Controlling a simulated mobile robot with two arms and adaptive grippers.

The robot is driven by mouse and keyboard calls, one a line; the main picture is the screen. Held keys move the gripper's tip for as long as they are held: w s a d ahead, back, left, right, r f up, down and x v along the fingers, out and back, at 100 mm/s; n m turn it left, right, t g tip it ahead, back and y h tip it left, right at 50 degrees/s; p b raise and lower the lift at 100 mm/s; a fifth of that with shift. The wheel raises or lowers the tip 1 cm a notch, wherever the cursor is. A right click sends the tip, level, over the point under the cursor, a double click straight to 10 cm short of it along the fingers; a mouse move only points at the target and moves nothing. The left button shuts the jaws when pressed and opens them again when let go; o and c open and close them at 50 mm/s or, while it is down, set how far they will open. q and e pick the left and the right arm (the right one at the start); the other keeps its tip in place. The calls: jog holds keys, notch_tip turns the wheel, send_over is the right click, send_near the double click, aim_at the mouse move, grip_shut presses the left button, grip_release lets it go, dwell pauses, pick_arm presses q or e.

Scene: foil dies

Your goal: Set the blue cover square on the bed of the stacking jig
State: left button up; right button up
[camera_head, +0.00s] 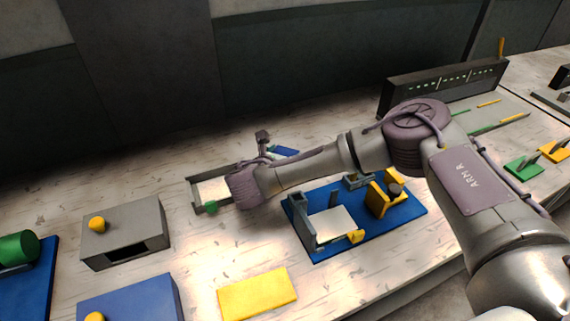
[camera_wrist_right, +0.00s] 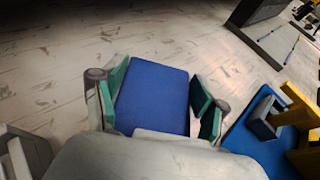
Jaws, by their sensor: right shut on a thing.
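The blue cover (camera_wrist_right: 152,98) is a flat blue rectangle in the right wrist view. My right gripper (camera_wrist_right: 155,95) is shut on it, with a green-padded finger along each side. In the head view only a small part of the cover (camera_head: 285,152) shows beyond my wrist, and much of the gripper (camera_head: 270,148) is hidden. No label marks the stacking jig. A low grey-walled frame with a pale bed (camera_head: 212,190) lies left of my wrist, partly covered by it. A blue base (camera_head: 405,212) with grey walls, a pale plate and yellow blocks stands to the right.
A yellow plate (camera_head: 257,294) lies near the front edge. A grey box (camera_head: 127,232) with a yellow knob and a blue box (camera_head: 130,300) stand at the left. A dark panel (camera_head: 445,84) stands at the back right. The bench behind the gripper is clear.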

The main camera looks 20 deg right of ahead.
jog(key=shift+f, duration=2)
jog(key=shift+f, duration=0.1)
jog(key=o, duration=1.1)
jog(key=shift+o, duration=0.2)
